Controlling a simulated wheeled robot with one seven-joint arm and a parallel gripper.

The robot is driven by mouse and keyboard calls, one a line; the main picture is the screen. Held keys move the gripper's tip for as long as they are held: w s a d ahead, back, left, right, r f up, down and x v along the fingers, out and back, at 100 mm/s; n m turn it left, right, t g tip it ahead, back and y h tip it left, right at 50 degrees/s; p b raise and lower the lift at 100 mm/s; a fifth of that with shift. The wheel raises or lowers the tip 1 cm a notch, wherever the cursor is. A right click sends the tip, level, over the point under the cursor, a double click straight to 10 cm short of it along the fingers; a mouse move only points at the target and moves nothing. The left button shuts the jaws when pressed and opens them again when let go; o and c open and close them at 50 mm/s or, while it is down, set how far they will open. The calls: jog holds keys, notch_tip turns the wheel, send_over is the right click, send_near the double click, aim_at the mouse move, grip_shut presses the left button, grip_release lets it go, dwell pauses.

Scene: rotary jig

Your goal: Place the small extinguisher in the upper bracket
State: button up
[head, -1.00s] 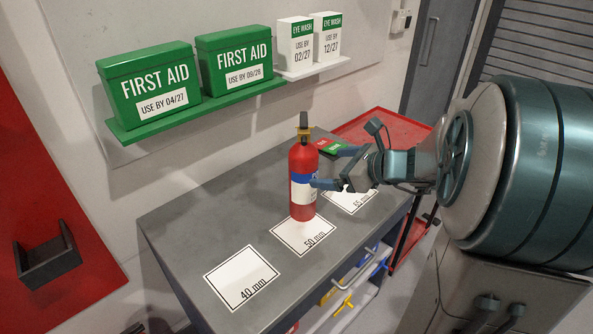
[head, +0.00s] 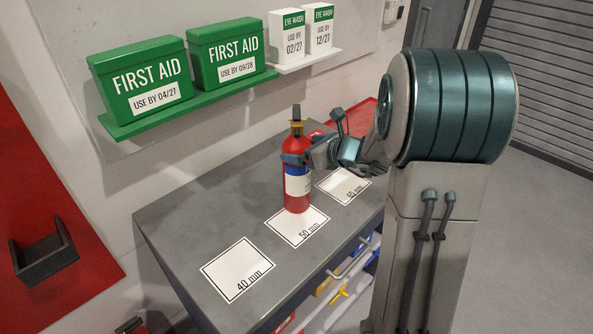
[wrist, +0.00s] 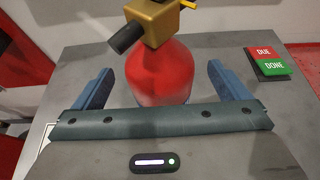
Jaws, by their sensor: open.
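A red extinguisher (head: 297,183) with a brass valve, black nozzle and blue-and-white label stands upright on the 50 mm card on the grey table. It is the only extinguisher I see clearly. My gripper (head: 298,158) is level with its upper body. In the wrist view, my gripper (wrist: 160,88) is open, with one blue finger on each side of the red extinguisher (wrist: 160,72); gaps show between fingers and body. A dark bracket (head: 43,252) is fixed on the red wall panel at the left. Whether it is the upper bracket I cannot tell.
The grey table (head: 190,225) also bears a 40 mm card (head: 238,268) and a 65 mm card (head: 343,186), both empty. A green shelf (head: 190,106) with first aid boxes hangs above. A DUE/DONE sign (wrist: 268,62) lies at the right in the wrist view.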

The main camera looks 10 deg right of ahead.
jog(key=x, duration=0.3)
jog(key=shift+w+a, duration=0.1)
jog(key=shift+w, duration=0.05)
jog(key=c, duration=2)
jog(key=shift+r, duration=0.15)
grip_shut()
jog(key=shift+w+r, duration=0.1)
